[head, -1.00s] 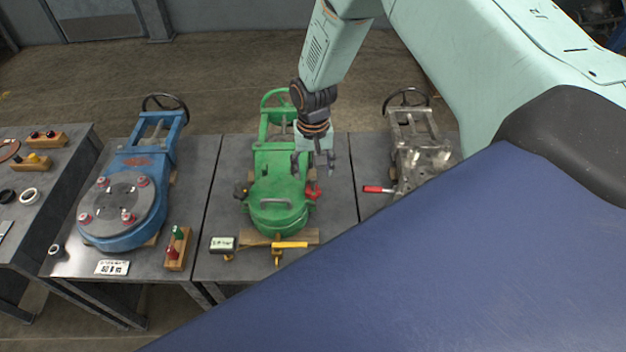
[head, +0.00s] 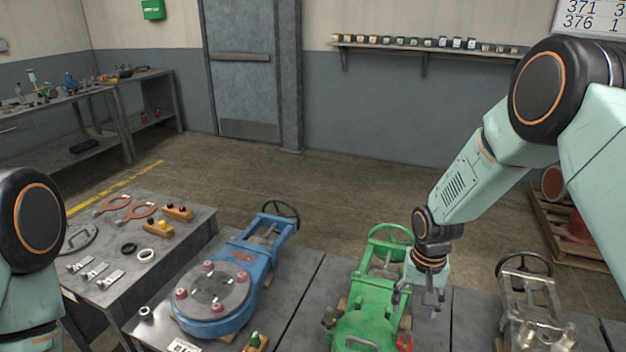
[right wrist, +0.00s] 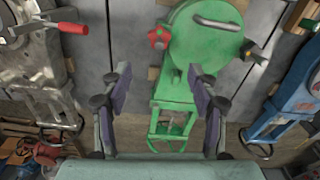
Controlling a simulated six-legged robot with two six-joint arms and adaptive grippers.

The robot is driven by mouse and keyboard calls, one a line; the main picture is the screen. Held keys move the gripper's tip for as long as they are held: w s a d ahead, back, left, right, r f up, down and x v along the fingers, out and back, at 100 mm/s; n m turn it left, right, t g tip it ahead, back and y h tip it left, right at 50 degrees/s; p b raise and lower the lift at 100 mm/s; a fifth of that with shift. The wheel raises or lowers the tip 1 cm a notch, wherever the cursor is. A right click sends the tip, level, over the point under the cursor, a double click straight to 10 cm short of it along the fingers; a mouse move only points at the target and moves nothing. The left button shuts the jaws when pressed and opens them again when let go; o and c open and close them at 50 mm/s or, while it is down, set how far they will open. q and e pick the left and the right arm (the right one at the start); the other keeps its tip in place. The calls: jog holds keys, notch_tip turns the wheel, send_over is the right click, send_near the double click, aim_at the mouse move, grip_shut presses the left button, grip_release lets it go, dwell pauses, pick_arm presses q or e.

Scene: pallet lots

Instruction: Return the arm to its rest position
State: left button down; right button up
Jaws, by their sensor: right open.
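My right arm comes in from the right in the head view. Its gripper (head: 421,297) hangs over the right side of the green valve (head: 372,312). In the right wrist view the gripper (right wrist: 163,100) has its two fingers wide apart with nothing between them. The green valve (right wrist: 205,50) lies beyond the fingers, its round body towards the top and its frame between them. I cannot tell the exact height of the fingers above it. Only part of my left arm shows at the left edge of the head view; its gripper is out of frame.
A blue valve (head: 222,295) lies left of the green one, and a bare metal valve (head: 530,305) lies right. A side table (head: 180,248) holds rings and small parts. A pallet (head: 570,232) stands at the right. Open floor (head: 330,190) lies behind the tables.

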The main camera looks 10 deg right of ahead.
jog(key=s+a+f+n+t+b, duration=0.35)
jog(key=s+a+f, duration=0.25)
jog(key=s+f, duration=0.45)
jog(key=s+a+f+g+b, duration=0.1)
jog(key=s+f+b, duration=0.2)
jog(key=s, duration=0.7)
jog(key=s+a+f+n+g+b, duration=0.1)
jog(key=s+f+b, duration=0.3)
jog(key=s, duration=0.7)
notch_tip(320, 180, down, 2)
jog(key=shift+s+f+g, duration=0.15)
jog(key=shift+s+g, duration=0.1)
jog(key=shift+g, duration=0.5)
jog(key=shift+d, duration=0.1)
